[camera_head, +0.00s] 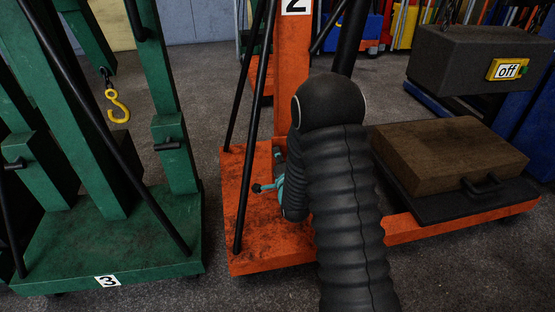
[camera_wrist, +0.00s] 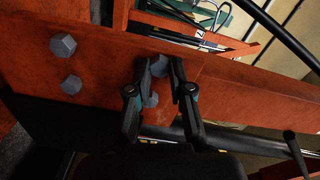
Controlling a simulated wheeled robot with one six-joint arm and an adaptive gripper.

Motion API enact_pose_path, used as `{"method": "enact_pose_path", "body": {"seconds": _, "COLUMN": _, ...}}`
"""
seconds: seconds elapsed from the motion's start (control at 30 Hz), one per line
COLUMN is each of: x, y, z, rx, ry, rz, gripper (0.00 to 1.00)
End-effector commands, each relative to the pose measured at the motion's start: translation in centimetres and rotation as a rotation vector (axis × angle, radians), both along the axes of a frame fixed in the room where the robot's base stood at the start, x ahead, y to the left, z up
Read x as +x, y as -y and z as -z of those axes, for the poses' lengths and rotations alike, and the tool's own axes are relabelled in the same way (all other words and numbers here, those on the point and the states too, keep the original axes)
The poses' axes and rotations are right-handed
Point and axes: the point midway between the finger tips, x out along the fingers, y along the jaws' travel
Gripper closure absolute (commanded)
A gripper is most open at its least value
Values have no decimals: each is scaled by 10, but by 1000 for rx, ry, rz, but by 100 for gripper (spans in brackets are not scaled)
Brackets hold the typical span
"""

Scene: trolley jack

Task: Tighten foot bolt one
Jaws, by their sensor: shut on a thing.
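My gripper (camera_wrist: 160,72) is shut on a grey hex bolt (camera_wrist: 160,65) in the orange frame in the wrist view, one black finger on each side of its head. A second hex bolt (camera_wrist: 151,100) sits just below, between the fingers and partly hidden. Two more hex bolts (camera_wrist: 63,45) stand free on the left part of the same orange frame. In the head view the orange jack (camera_head: 280,90) carries the number 2. My arm hides much of its base, and only teal and black parts of my gripper (camera_head: 268,187) show there. No label tells which bolt is number one.
A green jack (camera_head: 110,240) marked 3 stands close on the left, with a yellow hook (camera_head: 117,106). Black slanted bars flank the orange post.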

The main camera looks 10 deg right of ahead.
Motion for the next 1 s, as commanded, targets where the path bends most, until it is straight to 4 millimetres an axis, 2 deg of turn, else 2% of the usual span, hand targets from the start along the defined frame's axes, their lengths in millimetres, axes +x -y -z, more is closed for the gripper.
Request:
{"method": "enact_pose_path", "body": {"seconds": 0.6, "x": 1, "y": 1, "z": 0, "rx": 565, "ry": 3, "rz": 1, "gripper": 100}}
{"method": "enact_pose_path", "body": {"seconds": 1.0, "x": 1, "y": 1, "z": 0, "rx": 786, "ry": 3, "rz": 1, "gripper": 100}}
